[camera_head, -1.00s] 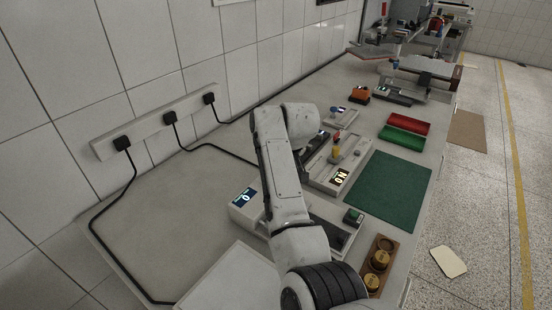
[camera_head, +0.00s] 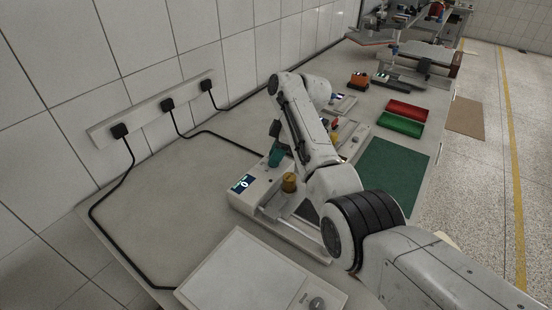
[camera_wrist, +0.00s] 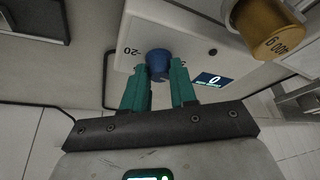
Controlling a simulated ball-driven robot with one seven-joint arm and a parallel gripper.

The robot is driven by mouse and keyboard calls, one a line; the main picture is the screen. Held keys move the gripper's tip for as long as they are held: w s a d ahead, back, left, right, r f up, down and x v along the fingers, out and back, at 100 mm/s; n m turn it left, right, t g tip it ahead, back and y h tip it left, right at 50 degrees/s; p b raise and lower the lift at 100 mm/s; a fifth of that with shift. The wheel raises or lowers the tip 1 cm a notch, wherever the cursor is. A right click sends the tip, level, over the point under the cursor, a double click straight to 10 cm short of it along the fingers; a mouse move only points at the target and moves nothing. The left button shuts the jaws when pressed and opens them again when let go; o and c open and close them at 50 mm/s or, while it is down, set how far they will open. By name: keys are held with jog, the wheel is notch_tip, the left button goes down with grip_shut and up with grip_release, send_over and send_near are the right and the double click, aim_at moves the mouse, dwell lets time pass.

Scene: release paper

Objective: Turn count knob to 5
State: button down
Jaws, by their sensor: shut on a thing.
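The count device (camera_head: 245,205) is a pale box on the bench with a small lit display (camera_head: 242,184) that reads 0. It also shows in the wrist view with its display (camera_wrist: 210,79) and a blue knob (camera_wrist: 158,62), with a 20 printed next to the knob. My gripper (camera_head: 274,160) is at the device, its teal fingers on either side of the knob. In the wrist view my gripper (camera_wrist: 160,80) is shut on the blue knob. The knob's pointer cannot be made out. In the head view the knob is hidden.
A brass weight (camera_head: 289,182) stands beside my gripper; it also shows in the wrist view (camera_wrist: 268,25). A white scale (camera_head: 245,275) stands in front. A green mat (camera_head: 392,175) and red and green trays (camera_head: 406,112) lie to the right. The bench's left part is clear.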

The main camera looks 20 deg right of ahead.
jog(key=shift+w+n+g+b, duration=0.1)
jog(key=shift+n+g+b, duration=0.3)
jog(key=shift+n+b, duration=0.7)
jog(key=c, duration=0.9)
grip_release()
jog(key=shift+r, duration=0.1)
jog(key=v, duration=1)
jog(key=shift+d+r+b, duration=0.25)
jog(key=shift+b, duration=0.15)
